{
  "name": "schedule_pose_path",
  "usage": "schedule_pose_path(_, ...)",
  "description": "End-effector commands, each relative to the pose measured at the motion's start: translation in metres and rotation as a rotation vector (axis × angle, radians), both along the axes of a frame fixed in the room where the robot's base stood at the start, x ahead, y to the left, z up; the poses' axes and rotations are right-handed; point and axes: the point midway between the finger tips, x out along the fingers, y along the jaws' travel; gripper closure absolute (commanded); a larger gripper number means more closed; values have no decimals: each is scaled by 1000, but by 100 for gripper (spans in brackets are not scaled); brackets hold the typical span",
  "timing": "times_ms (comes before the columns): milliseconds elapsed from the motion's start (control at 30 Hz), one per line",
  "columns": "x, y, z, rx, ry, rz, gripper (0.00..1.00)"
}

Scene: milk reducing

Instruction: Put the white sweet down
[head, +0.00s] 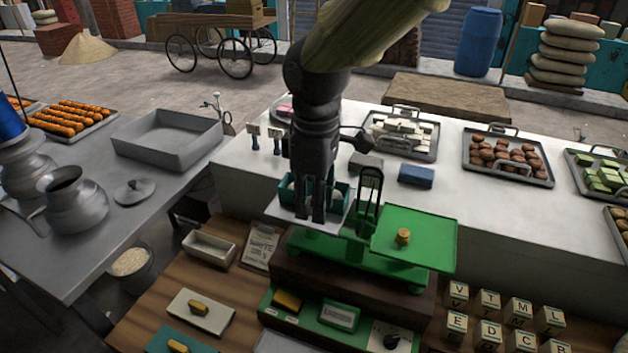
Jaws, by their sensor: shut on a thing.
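My gripper (310,212) points down over the left pan (288,210) of the green balance scale (340,256), at a small teal open box (342,191). The fingers are close together on a small thing that they mostly hide, taken to be the white sweet. A small pale piece (336,194) shows beside the fingers at the box; I cannot tell whether it is loose. The right pan (425,235) holds a small brass weight (403,236). A metal tray of white sweets (398,134) stands on the white counter behind.
A blue block (416,176) and a dark grey block (366,163) lie behind the scale. A tray of brown sweets (507,154) stands farther right. Lettered cubes (487,332) stand front right. An empty grey tray (168,136) sits on the left table.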

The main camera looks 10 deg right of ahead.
Motion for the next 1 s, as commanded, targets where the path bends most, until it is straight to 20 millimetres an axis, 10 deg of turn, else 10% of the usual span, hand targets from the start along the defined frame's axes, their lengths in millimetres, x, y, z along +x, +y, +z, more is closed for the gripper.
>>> schedule_pose_path(600, 98, -22, -6, 1, 2, -3, 94)
schedule_pose_path(1000, 113, -26, -20, -2, 3, -2, 94)
